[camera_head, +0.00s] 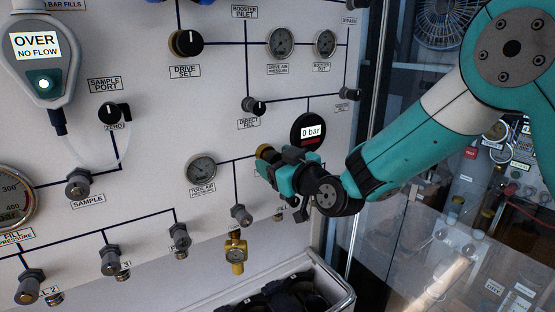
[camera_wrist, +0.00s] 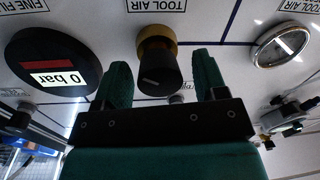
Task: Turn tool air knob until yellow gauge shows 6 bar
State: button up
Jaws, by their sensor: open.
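The tool air knob (camera_wrist: 157,72) is black with a yellow collar. In the wrist view it sits between the two green fingers of my open gripper (camera_wrist: 161,60), with a visible space on each side. In the head view my gripper (camera_head: 272,163) is at the panel and hides most of this knob; a yellowish part of it (camera_head: 262,150) shows at the gripper's tip. The yellow gauge (camera_head: 236,254) hangs from a fitting low on the panel, left of and below my gripper. Its reading is too small to make out.
A black digital display (camera_head: 309,130) reads 0 bar, close above my gripper. The round tool air pressure gauge (camera_head: 201,168) is to the left. A grey bin (camera_head: 345,296) with black contents stands below. A glass pane is on the right.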

jog(key=c, duration=0.9)
jog(key=m+b, duration=0.2)
jog(key=shift+f+b, duration=0.25)
jog(key=shift+b, duration=0.15)
jog(key=shift+r+m+b, duration=0.25)
jog(key=shift+m+b, duration=0.4)
jog(key=shift+m, duration=0.85)
jog(key=o, duration=0.9)
jog(key=b+v, duration=0.7)
jog(key=v, duration=1)
jog(key=shift+s+d+f+b, duration=0.2)
jog(key=shift+f+b, duration=0.1)
jog(key=shift+b, duration=0.05)
